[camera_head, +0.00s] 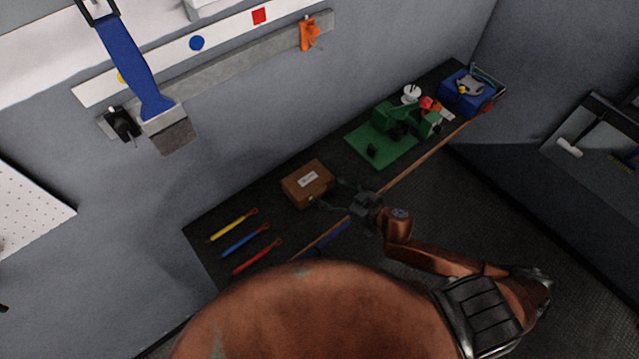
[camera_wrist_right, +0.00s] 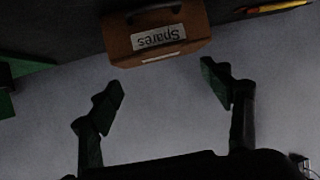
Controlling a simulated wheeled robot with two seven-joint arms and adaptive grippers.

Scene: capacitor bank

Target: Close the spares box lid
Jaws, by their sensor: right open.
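The spares box (camera_head: 306,188) is a brown box with a white label on the dark bench. It looks shut or nearly shut in the head view, but I cannot tell whether the lid is fully down. In the right wrist view the box (camera_wrist_right: 190,22) is at the top, its "Spares" label upside down, with a dark curved part above the label. My right gripper (camera_head: 331,194) is open and empty, its fingers spread beside the box's right side. In the right wrist view the gripper (camera_wrist_right: 163,80) is just short of the box, apart from it. My left gripper is out of view.
Yellow, blue and red tools (camera_head: 245,240) lie on the bench left of the box. A green machine on a green mat (camera_head: 362,140) and a blue bin (camera_head: 462,98) stand farther right. A wooden strip (camera_head: 425,160) edges the bench. Tools hang on the wall rail.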

